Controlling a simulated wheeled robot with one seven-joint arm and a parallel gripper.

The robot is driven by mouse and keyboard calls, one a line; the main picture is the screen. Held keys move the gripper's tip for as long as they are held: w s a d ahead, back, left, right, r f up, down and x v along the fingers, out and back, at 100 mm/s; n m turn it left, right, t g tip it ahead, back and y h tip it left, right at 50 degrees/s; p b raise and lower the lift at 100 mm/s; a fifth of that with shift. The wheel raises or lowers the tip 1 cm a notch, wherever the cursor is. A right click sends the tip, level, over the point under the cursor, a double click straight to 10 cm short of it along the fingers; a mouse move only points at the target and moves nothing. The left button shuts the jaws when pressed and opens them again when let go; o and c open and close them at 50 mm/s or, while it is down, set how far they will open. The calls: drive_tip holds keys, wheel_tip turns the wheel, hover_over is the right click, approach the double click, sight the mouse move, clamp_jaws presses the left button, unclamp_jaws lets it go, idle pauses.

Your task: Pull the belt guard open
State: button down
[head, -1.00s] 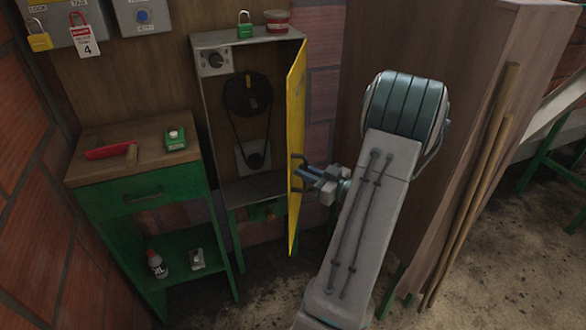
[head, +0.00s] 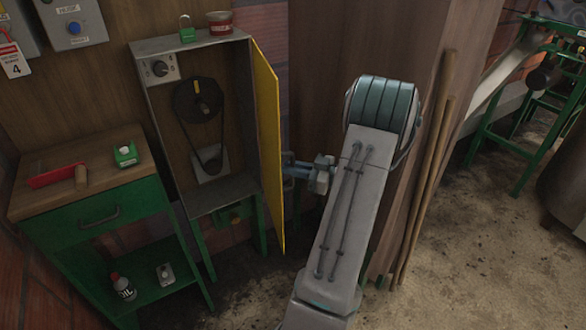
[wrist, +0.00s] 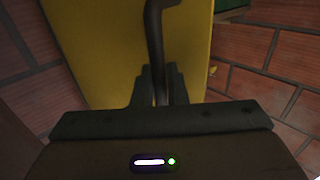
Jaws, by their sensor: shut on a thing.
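The yellow belt guard (head: 267,140) is a hinged door on the right side of the grey cabinet (head: 187,44). It stands swung wide open, and the belt and two pulleys (head: 198,100) inside show. In the wrist view the guard's yellow face (wrist: 105,55) fills the upper middle, with a dark bar handle (wrist: 154,40) on it. My gripper (wrist: 159,88) is shut on the lower part of this handle. In the head view my gripper (head: 290,172) is at the guard's outer face, partly hidden behind the guard's edge.
A green-framed bench (head: 95,195) with a red-bladed tool (head: 50,178) stands left of the cabinet. A green padlock (head: 187,30) and a red tin (head: 219,22) sit on the cabinet top. A wooden panel and leaning poles (head: 425,180) are close right of my arm.

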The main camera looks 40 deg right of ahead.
drive_tip(key=c, duration=1.7)
unclamp_jaws()
drive_tip(key=shift+w+r, duration=0.15)
drive_tip(key=shift+r, duration=0.1)
drive_tip(key=shift+c, duration=0.2)
drive_tip(key=shift+o, duration=1)
drive_tip(key=shift+w+f, duration=0.1)
drive_tip(key=shift+f, duration=0.05)
drive_tip(key=v, duration=0.7)
drive_tip(key=shift+s+d, duration=0.15)
drive_tip(key=shift+s, duration=0.15)
